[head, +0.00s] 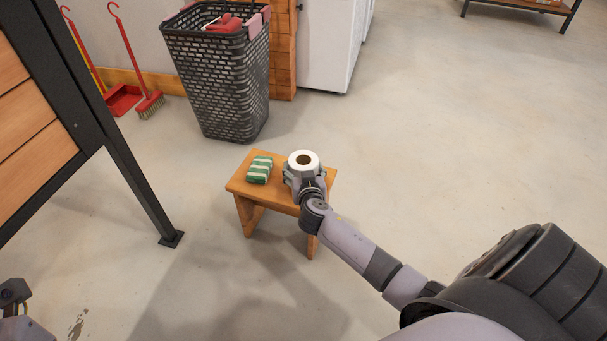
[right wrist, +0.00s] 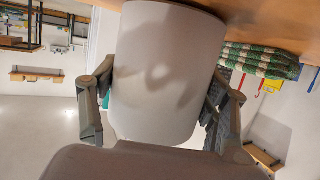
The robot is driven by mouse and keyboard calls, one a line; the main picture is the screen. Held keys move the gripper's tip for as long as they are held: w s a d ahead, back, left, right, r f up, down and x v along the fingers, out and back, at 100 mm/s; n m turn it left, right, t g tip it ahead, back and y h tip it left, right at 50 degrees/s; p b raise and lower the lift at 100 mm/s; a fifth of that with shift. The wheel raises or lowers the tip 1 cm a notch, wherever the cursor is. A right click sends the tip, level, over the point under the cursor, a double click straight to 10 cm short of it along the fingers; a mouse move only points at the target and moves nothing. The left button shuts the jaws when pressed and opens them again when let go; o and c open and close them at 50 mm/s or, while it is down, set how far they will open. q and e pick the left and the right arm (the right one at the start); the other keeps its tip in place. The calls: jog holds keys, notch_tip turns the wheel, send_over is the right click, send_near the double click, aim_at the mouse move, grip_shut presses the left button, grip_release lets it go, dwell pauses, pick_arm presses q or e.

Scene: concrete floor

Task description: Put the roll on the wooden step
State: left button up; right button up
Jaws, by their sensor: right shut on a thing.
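The roll (head: 303,160) is white with a brown core and stands upright at the right part of the wooden step (head: 285,189). My right gripper (head: 302,173) is shut on the roll, with a finger on either side. In the right wrist view the roll (right wrist: 165,70) fills the middle between the gripper's fingers (right wrist: 160,95). The step's wood (right wrist: 270,15) shows at the roll's end there; I cannot tell whether they touch. Part of my left arm shows at the lower left of the head view, and its gripper (head: 13,293) is too cut off to read.
A green-and-white striped folded cloth (head: 259,169) lies on the step, left of the roll. A dark laundry basket (head: 220,85) stands behind it. A black-legged wooden frame (head: 140,185) is at the left. The floor (head: 450,150) to the right is clear.

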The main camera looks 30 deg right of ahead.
jog(key=shift+f, duration=0.1)
jog(key=o, duration=1.2)
jog(key=shift+c, duration=0.2)
